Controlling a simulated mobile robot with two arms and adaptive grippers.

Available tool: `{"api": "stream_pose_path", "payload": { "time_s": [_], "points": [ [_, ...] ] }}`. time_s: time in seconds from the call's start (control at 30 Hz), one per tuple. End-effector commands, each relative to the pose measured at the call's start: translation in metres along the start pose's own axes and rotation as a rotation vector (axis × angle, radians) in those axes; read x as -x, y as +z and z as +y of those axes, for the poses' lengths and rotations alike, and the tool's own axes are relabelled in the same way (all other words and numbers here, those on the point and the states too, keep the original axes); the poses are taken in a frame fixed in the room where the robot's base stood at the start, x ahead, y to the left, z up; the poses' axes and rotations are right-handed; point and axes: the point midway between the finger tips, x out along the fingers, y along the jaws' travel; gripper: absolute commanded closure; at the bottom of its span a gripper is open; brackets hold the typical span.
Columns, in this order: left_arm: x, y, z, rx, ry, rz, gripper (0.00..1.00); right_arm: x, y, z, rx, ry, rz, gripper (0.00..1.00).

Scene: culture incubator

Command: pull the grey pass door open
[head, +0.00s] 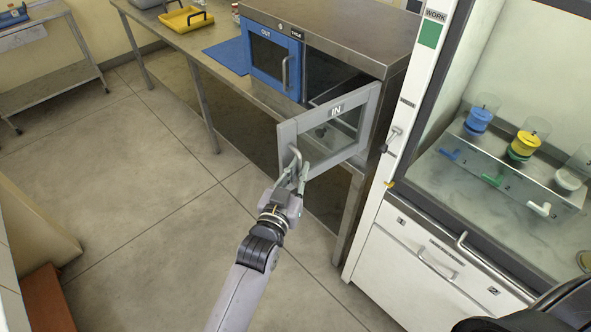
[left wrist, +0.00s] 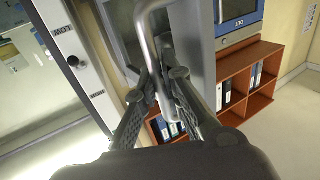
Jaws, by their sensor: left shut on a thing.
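The grey pass door (head: 286,143), marked IN, stands swung partly open from the metal pass box (head: 345,30), with a dark opening behind it. My left gripper (head: 296,178) is shut on the door's grey bar handle (head: 296,157), near its lower end. In the left wrist view the handle (left wrist: 148,40) runs down between the two fingers of the left gripper (left wrist: 166,88). The blue door (head: 262,60), marked OUT, is shut beside the opening. My right gripper is not in view; only a dark part shows at the lower right corner.
A white fume cabinet (head: 408,110) stands close to the right of the door, with coloured valves and filter cups inside. The metal bench (head: 215,36) bears a blue mat (head: 228,54) and a yellow tray (head: 186,18). The floor (head: 130,190) to the left is clear.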

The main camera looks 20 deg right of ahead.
Motion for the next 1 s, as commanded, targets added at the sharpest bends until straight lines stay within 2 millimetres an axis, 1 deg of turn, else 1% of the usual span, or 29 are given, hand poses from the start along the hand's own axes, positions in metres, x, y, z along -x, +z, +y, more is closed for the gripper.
{"api": "stream_pose_path", "payload": {
  "time_s": [0.03,0.27,0.3,0.6,0.87,1.0],
  "points": [
    [-0.001,-0.003,0.001,-0.003,0.001,0.006,1.0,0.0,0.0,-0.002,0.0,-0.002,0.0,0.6],
    [-0.001,-0.003,0.001,-0.003,0.002,0.008,1.0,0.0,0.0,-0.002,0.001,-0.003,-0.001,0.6],
    [-0.001,-0.003,0.001,-0.002,0.001,0.008,0.89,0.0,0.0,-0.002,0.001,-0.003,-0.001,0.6],
    [0.0,-0.002,0.001,-0.001,0.001,0.004,0.7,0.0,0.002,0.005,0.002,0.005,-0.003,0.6],
    [0.0,-0.001,0.0,0.0,0.0,0.003,0.7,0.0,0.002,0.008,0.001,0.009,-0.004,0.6],
    [0.008,-0.001,0.0,-0.001,0.0,0.003,0.7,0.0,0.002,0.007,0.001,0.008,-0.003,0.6]
  ]
}}
